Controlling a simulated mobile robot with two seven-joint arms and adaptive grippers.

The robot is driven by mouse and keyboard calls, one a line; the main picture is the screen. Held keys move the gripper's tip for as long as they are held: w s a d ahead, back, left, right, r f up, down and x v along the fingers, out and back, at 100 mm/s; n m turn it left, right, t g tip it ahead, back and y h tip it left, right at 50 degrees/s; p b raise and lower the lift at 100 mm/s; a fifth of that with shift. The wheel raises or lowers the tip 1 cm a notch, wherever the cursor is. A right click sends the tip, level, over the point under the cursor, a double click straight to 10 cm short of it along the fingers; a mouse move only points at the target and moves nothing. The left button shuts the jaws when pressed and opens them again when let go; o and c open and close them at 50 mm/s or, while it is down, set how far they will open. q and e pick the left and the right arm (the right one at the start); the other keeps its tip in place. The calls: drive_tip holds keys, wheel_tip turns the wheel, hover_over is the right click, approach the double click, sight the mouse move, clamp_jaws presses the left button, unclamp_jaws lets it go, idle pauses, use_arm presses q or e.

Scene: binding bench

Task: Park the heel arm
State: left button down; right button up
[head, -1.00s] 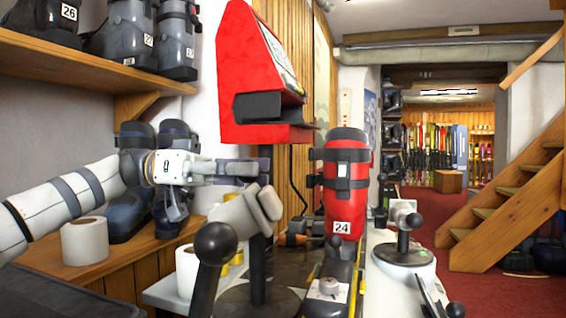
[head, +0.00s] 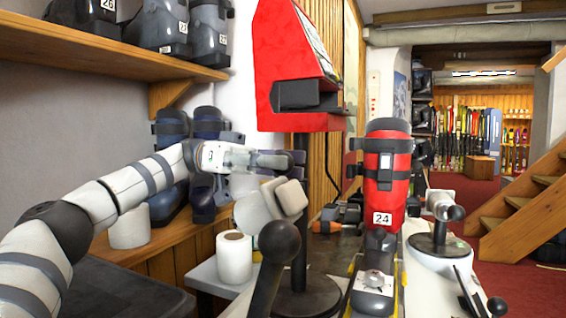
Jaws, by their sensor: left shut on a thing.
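What looks like the heel arm, a pale grey padded head (head: 256,212) with a black ball-ended lever (head: 279,241), stands at the centre front, beside a dark upright post (head: 299,240) on a round base. My left gripper (head: 285,161) reaches in from the left, just above the padded head and in front of the post. Its jaws are closed on a part of the arm; the exact contact is hard to make out. A red boot (head: 387,165) marked 24 stands upright to the right. My right gripper is not in view.
A red display housing (head: 300,75) overhangs the gripper. A white paper roll (head: 234,258) stands left of the post. A white clamp unit (head: 437,244) with black knobs is right of the boot. Boots fill the shelf (head: 120,58) at upper left.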

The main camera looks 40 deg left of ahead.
use_arm(q)
drive_tip(key=c, duration=1.2)
unclamp_jaws()
drive_tip(key=shift+f, duration=0.25)
drive_tip(key=shift+r, duration=0.1)
wheel_tip(320, 180, up, 10)
